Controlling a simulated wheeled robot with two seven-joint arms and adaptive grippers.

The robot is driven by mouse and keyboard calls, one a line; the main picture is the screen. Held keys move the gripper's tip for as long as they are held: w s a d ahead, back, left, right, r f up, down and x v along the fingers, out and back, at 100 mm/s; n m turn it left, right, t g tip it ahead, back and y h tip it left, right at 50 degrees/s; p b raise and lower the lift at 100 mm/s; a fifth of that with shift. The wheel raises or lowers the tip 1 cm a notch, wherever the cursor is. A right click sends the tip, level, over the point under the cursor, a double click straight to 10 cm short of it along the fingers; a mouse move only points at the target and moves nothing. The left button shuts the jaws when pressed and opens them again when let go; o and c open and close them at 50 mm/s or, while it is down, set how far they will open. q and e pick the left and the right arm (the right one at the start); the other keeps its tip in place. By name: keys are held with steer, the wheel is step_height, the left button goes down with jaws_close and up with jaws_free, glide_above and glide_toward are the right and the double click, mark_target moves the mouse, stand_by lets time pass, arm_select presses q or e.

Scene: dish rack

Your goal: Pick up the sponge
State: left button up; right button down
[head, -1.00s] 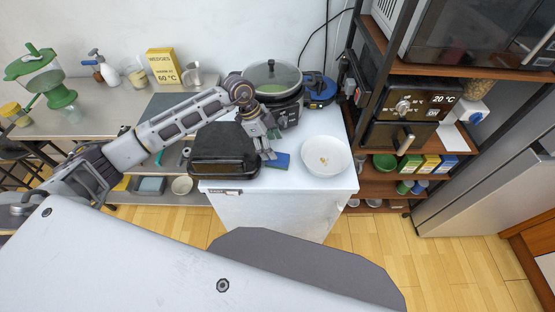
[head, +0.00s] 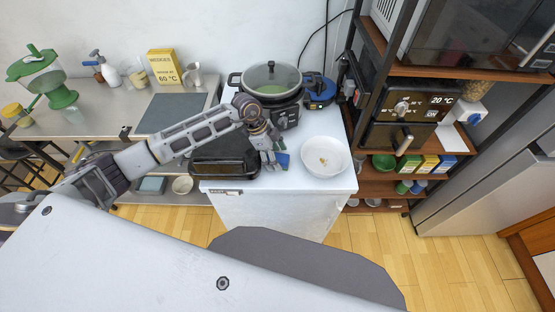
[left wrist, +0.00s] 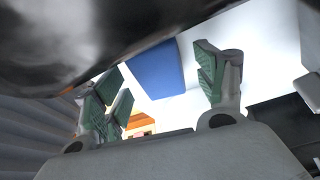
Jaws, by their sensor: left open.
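The blue sponge (head: 284,160) lies on the white counter, between the black grill and the white bowl. Part of it is hidden behind my left gripper (head: 272,162), whose fingers are right beside it in the head view. In the left wrist view the sponge (left wrist: 155,70) shows as a flat blue block beyond the fingers. The open, empty left gripper (left wrist: 160,92) has green-padded fingers apart on both sides of the sponge's direction. I cannot tell how far the fingertips are from it. My right gripper is not in view.
The black grill (head: 222,171) stands close to the left of the gripper. A white bowl (head: 325,157) with crumbs is to the right. A lidded pot (head: 271,79) stands behind. A dark glossy surface (left wrist: 75,35) fills the wrist view's upper left.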

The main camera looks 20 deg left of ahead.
mark_target(278, 157)
arm_select(q)
steer(key=shift+x, duration=0.75)
steer(key=c, duration=0.9)
steer(key=shift+r, duration=0.15)
step_height(278, 157, up, 18)
steer(key=b, duration=0.1)
steer(key=shift+b, duration=0.4)
